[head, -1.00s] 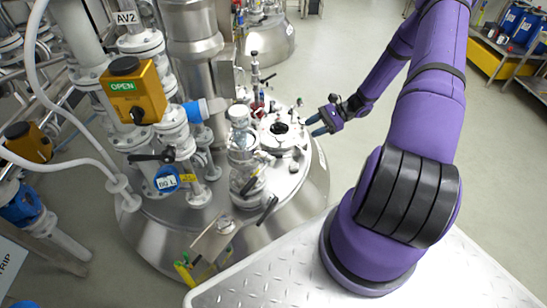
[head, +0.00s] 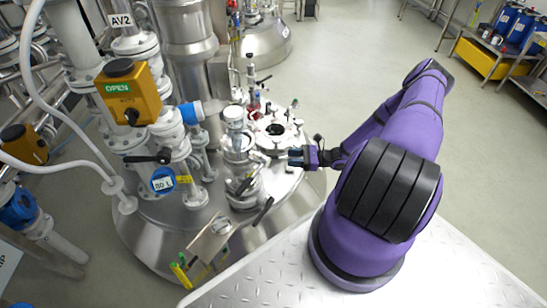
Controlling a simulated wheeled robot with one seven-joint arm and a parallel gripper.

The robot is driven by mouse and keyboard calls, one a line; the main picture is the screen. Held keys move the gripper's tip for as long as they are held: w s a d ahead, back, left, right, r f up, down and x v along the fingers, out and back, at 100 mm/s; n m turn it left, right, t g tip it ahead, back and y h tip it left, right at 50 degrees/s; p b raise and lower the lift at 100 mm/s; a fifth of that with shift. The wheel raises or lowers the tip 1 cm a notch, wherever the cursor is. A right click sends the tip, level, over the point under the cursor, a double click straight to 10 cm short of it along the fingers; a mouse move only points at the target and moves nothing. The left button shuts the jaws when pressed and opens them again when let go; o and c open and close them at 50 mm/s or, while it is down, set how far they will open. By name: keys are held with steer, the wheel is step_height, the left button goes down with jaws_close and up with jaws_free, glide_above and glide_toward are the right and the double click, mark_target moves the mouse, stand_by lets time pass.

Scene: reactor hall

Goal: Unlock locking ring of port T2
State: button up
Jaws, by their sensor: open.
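The steel reactor vessel (head: 145,232) stands in front of me with several ports and fittings on its lid. A round white flanged port with a dark open centre (head: 277,130) sits on the right part of the lid. No T2 label is readable, and I cannot tell which fitting is its locking ring. My gripper (head: 291,157) is open, at the right edge of the lid, just below and right of that round port in the picture. Its fingers point left towards the lid fittings. I see nothing between them.
A glass-and-metal fitting (head: 238,150) rises left of my gripper. A shelf with blue drums (head: 508,22) is at the far right.

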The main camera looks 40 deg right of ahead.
mark_target(274, 157)
steer(key=x, duration=0.7)
steer(key=shift+w+a, duration=0.2)
steer(key=shift+a, duration=0.05)
jaws_close()
